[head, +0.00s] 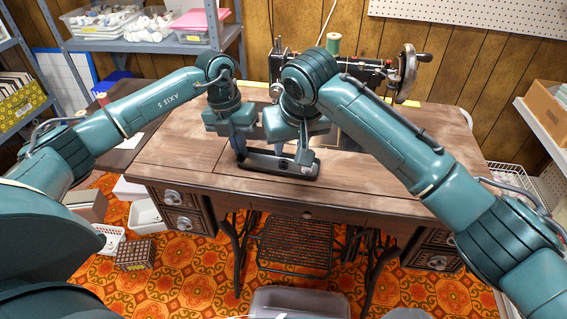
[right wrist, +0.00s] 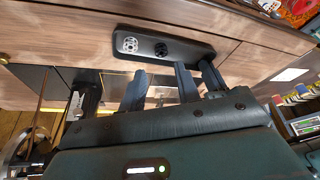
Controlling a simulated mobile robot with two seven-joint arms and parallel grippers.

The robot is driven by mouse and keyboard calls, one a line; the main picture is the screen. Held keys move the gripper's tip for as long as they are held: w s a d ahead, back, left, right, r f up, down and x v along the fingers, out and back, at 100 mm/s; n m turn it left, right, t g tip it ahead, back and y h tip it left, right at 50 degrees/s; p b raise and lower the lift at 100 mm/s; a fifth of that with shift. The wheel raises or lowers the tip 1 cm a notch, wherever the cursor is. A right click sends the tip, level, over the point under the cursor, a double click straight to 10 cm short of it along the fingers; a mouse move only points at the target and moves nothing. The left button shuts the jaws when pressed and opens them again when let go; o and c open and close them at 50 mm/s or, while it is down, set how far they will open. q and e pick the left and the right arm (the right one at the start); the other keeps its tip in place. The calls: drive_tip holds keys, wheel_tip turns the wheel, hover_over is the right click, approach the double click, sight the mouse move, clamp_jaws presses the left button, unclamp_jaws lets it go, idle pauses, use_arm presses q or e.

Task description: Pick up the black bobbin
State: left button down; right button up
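The black bobbin (right wrist: 161,49) lies in a dark oblong tray (right wrist: 190,50) on the sewing table, beside a silver bobbin (right wrist: 130,45) with holes. The tray also shows in the head view (head: 270,164), where I cannot make out the black bobbin. My right gripper (right wrist: 161,85) is open, its fingers apart with nothing between them, pointing toward the black bobbin. In the head view it is over the tray's right part (head: 303,157). My left gripper (head: 241,150) is at the tray's left end. Its finger gap is not clear.
A black sewing machine (head: 350,72) with a handwheel (head: 407,73) and a green thread spool (head: 333,43) stands behind the grippers. The wooden tabletop (head: 190,150) is clear on the left. My two arms are close together over the tray.

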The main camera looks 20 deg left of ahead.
sight(283, 164)
drive_tip(key=shift+a+x, duration=0.15)
drive_tip(key=shift+x, duration=1.85)
drive_tip(key=shift+a+x, duration=0.1)
drive_tip(key=shift+x, duration=1.9)
drive_tip(key=shift+w+r, duration=0.1)
drive_tip(key=shift+c, duration=0.4)
clamp_jaws()
wheel_tip(283, 164, up, 13)
use_arm(q)
drive_tip(key=c, duration=2.1)
unclamp_jaws()
drive_tip(key=shift+c, duration=0.2)
drive_tip(key=o, duration=0.5)
